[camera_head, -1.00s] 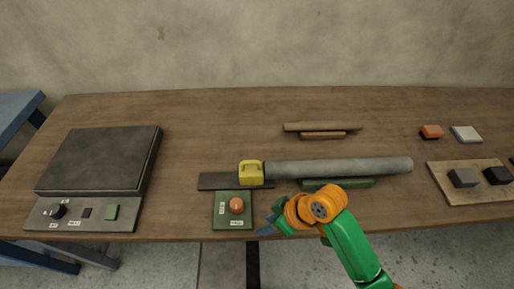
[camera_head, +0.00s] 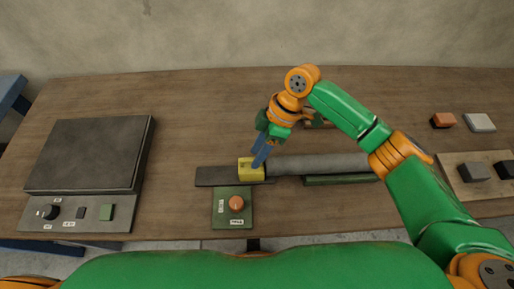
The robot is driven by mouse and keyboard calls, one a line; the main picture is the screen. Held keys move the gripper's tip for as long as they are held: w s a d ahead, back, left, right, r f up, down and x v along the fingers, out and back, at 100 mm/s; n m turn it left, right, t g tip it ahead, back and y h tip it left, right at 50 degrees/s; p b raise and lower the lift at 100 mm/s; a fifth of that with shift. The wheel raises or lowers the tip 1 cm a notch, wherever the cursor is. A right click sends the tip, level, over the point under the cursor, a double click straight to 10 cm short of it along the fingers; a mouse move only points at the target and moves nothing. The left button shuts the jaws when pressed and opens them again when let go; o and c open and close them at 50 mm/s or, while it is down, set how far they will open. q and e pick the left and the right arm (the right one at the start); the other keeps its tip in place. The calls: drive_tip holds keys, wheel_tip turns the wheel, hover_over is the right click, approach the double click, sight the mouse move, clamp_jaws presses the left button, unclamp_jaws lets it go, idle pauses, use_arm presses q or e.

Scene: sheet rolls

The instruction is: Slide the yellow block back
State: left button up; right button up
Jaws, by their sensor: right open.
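The yellow block (camera_head: 250,172) sits on the dark flat rail (camera_head: 215,177) at the left end of the grey roll (camera_head: 315,164). My right gripper (camera_head: 259,155) is open, with its blue fingers pointing down at the block's top. The fingertips overlap the block's handle in the picture; whether they touch it I cannot tell. My right arm comes in from the right and hides the roll's right end. My left gripper is not in view.
A green panel with an orange button (camera_head: 236,203) lies in front of the rail. A dark plate device (camera_head: 90,155) with knobs stands at left. A green support (camera_head: 340,180) lies under the roll. Orange (camera_head: 443,120), white (camera_head: 479,122) and dark (camera_head: 474,171) blocks are at right.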

drive_tip(key=shift+w+a+f, duration=0.1)
drive_tip(key=shift+w+f, duration=0.2)
drive_tip(key=shift+f, duration=0.15)
drive_tip(key=shift+s, duration=0.1)
clamp_jaws()
drive_tip(key=shift+r, duration=0.1)
idle(0.9)
